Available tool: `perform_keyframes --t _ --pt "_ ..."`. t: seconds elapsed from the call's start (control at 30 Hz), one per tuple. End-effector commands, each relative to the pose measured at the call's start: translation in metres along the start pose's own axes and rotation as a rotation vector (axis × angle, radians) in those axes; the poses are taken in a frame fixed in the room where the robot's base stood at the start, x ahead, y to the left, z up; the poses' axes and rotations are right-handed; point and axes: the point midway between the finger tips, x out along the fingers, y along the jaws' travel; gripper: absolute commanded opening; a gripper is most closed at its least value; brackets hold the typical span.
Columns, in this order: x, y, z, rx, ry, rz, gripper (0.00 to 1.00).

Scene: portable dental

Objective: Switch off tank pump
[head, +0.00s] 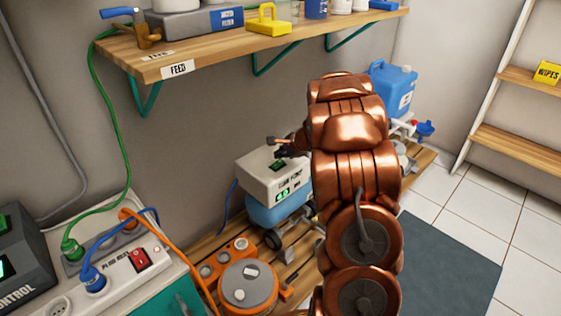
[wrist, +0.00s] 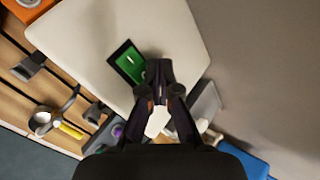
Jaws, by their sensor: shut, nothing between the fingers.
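The pump unit is a pale box (head: 272,178) with a blurred label and lit green marks on its front, set on a blue tank (head: 270,212). A green rocker switch in a black frame (head: 278,165) is on its top; it also shows in the wrist view (wrist: 127,62). My gripper (head: 281,150) is shut and empty, just over the box top. In the wrist view, its fingertips (wrist: 158,68) are just right of the switch, overlapping its edge. I cannot tell whether they touch it.
A wooden shelf (head: 170,62) labelled FEED overhangs the left side. An orange-and-grey device (head: 245,285) is on the slatted platform beside the pump. A power strip (head: 125,268) with a red switch is at lower left. A blue jug (head: 392,85) stands behind my arm.

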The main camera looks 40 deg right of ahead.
Motion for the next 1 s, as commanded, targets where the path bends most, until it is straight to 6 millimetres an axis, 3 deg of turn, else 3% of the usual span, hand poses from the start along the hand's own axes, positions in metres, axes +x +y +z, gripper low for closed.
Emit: perform_keyframes --t 1.0 --pt "0.0063 0.0045 -0.0044 0.0 0.0 0.0 0.0"
